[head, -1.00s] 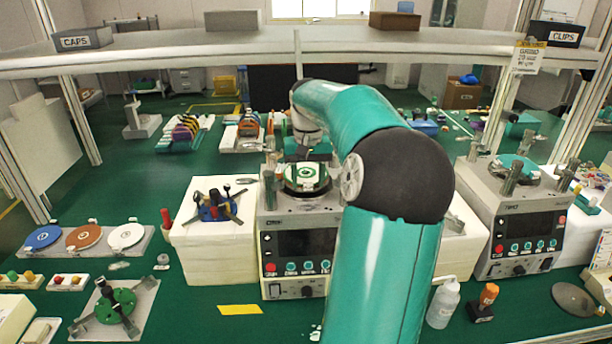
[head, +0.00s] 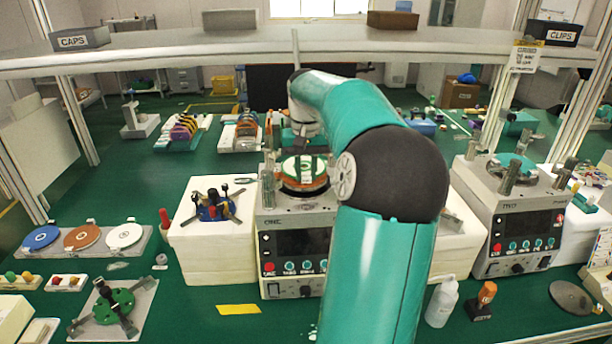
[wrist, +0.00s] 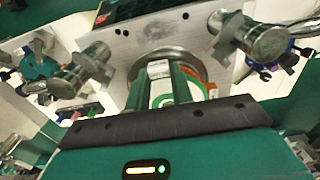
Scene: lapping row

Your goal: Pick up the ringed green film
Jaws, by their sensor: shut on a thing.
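The ringed green film (head: 303,167) shows in the head view as a green and white disc above the round plate of the middle machine. Orange shows under its near edge. In the wrist view, part of the green film (wrist: 166,101) shows between and beside the fingers, with an orange curve (wrist: 202,88) to the right. My gripper (wrist: 159,70) is shut on the film, over the metal ring of the machine. In the head view my arm hides much of the gripper, and I cannot tell how far the film is clear of what is beneath.
The middle machine (head: 297,245) has metal posts around its plate, close beside my gripper. A similar machine (head: 521,228) stands at the right. Blue, brown and white discs lie on a tray (head: 80,252) at the left. A shelf (head: 220,48) crosses above.

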